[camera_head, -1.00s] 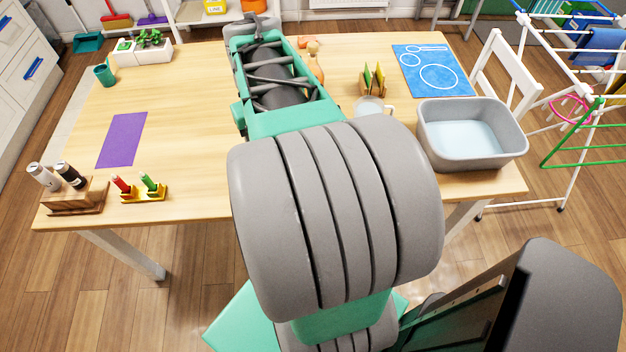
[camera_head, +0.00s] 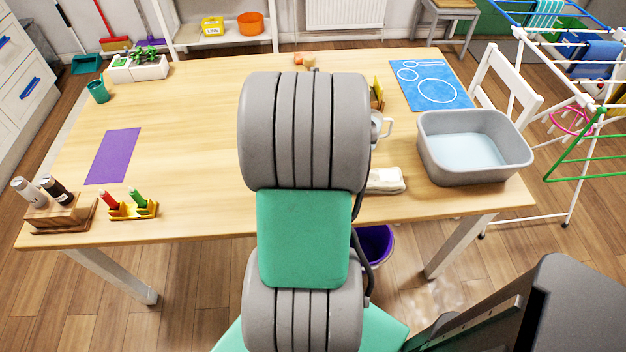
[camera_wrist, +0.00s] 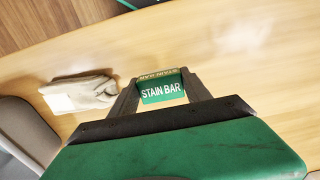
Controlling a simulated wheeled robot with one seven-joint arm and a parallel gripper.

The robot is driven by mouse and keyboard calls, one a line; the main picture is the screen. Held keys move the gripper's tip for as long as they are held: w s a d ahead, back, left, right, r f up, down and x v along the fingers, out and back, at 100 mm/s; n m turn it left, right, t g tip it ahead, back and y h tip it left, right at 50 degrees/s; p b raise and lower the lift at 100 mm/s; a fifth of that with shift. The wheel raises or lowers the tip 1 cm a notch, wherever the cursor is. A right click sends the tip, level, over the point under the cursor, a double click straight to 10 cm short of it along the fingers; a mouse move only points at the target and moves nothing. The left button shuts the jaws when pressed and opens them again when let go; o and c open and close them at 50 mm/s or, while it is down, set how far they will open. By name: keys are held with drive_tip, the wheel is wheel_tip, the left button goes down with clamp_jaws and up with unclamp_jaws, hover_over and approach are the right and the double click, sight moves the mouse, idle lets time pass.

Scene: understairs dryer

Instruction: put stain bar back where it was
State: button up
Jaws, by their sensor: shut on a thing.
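In the wrist view my gripper (camera_wrist: 163,92) is shut on the stain bar (camera_wrist: 161,91), a small green block with white "STAIN BAR" lettering. A narrow tan strip with similar lettering shows along its upper edge; I cannot tell whether it is part of the bar. The bar is over the pale wooden table (camera_wrist: 232,65). Whether it touches the table is unclear. In the head view my arm hides both the gripper and the bar.
A folded cloth (camera_head: 386,181) lies beside the grey basin (camera_head: 473,172) at right; the cloth also shows in the wrist view (camera_wrist: 80,93). A purple mat (camera_head: 113,156), a bottle rack (camera_head: 61,213) and a yellow holder (camera_head: 133,211) are at left. A blue mat (camera_head: 430,84) lies back right.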

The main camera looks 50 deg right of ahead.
drive_tip(key=shift+w+d+f, duration=0.1)
drive_tip(key=shift+w+f, duration=0.05)
drive_tip(key=shift+f, duration=0.55)
drive_tip(key=shift+w+d+f, duration=0.15)
drive_tip(key=shift+w+f, duration=0.05)
drive_tip(key=shift+f, duration=0.55)
drive_tip(key=shift+w+d+f, duration=0.1)
drive_tip(key=shift+w+f, duration=0.05)
drive_tip(key=shift+f, duration=0.55)
drive_tip(key=shift+f, duration=0.25)
drive_tip(key=o, duration=1.2)
